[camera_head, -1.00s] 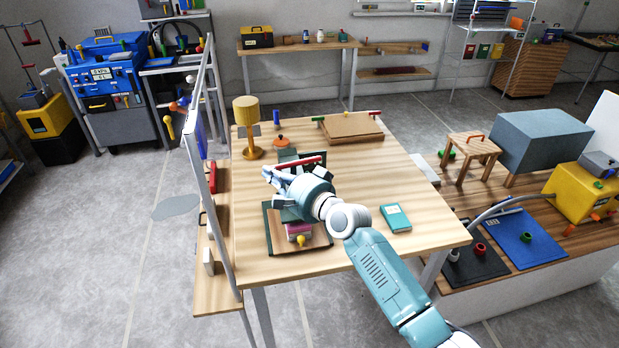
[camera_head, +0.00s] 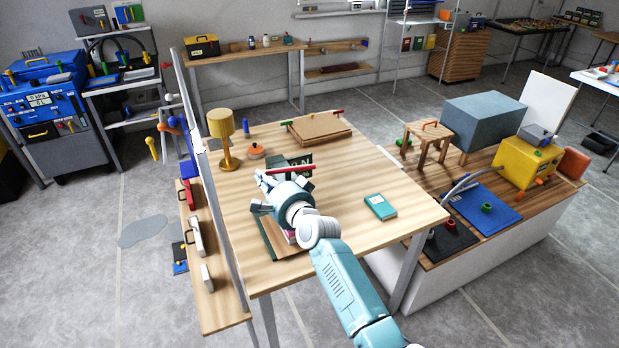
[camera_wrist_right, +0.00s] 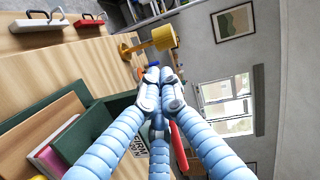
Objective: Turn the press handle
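The press stands on the wooden table, mostly hidden behind my right gripper. Its red bar-shaped handle (camera_head: 290,168) lies just beyond the gripper, almost level in the head view. Part of the dark green press body (camera_head: 300,160) shows behind the bar. My right gripper (camera_head: 268,190) is over the press, close to the handle's left part. In the right wrist view the fingers (camera_wrist_right: 160,85) draw together at their tips, and the red handle (camera_wrist_right: 180,150) shows past them. Contact with the handle cannot be told. My left gripper is not in view.
A yellow lamp (camera_head: 220,135), an orange-lidded pot (camera_head: 256,151) and a wooden board (camera_head: 318,128) stand farther back on the table. A teal book (camera_head: 380,207) lies to the right on clear tabletop. An upright panel frame (camera_head: 215,190) borders the table's left edge.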

